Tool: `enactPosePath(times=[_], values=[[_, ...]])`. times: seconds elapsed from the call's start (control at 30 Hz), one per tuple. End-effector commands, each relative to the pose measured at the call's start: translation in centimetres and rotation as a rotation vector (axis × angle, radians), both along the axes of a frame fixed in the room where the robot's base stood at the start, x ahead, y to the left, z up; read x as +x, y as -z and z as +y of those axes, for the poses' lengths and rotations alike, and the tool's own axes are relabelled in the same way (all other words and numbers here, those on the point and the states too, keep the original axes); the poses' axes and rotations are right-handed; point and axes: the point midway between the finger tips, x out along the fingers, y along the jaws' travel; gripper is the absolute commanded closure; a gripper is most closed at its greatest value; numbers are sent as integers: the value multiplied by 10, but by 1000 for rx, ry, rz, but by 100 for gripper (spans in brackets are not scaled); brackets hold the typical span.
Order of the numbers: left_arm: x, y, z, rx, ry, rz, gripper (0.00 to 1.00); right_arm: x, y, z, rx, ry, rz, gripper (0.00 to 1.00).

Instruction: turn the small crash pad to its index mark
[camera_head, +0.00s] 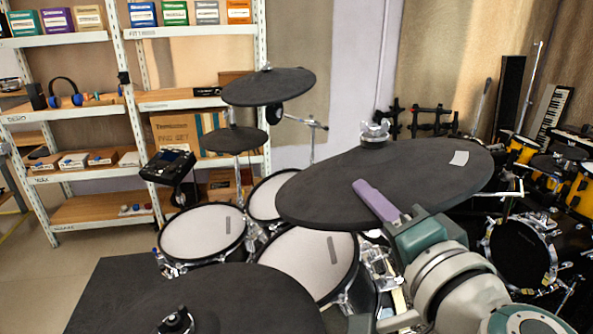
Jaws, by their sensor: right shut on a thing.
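The dark round crash pad (330,190) is mounted at centre right, tilted, with a metal wing nut (375,131) above it. A pale rectangular mark (459,158) shows near its right edge. I cannot tell whether this is the index mark or whether another one is hidden. My right gripper (376,199) is shut on the pad's near rim. One purple finger lies over the top face; the other finger is hidden under the pad. My left gripper is not in view.
A larger dark pad (240,290) fills the lower left foreground. Two dark pads (268,85) (234,139) stand behind, above white mesh drums (203,232) (300,265). Shelving (80,123) stands at the back left. Another drum kit (520,255) stands at right.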

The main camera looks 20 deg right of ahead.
Motion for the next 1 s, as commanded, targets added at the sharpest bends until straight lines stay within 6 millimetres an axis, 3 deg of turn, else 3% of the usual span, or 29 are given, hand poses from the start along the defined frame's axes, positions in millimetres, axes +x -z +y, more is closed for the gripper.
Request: enactPosePath(times=[0.3, 0.33, 0.6, 0.87, 1.0], values=[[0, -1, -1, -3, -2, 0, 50, -1, -2, -1, 4, -15, -1, 100], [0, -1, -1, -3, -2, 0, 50, -1, -2, -1, 4, -15, -1, 80], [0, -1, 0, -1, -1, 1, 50, -1, -1, -1, 4, -13, 0, 50], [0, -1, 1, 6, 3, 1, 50, -2, 0, -1, 4, -12, 2, 50], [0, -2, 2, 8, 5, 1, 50, -14, 0, -1, 4, -12, 4, 50]])
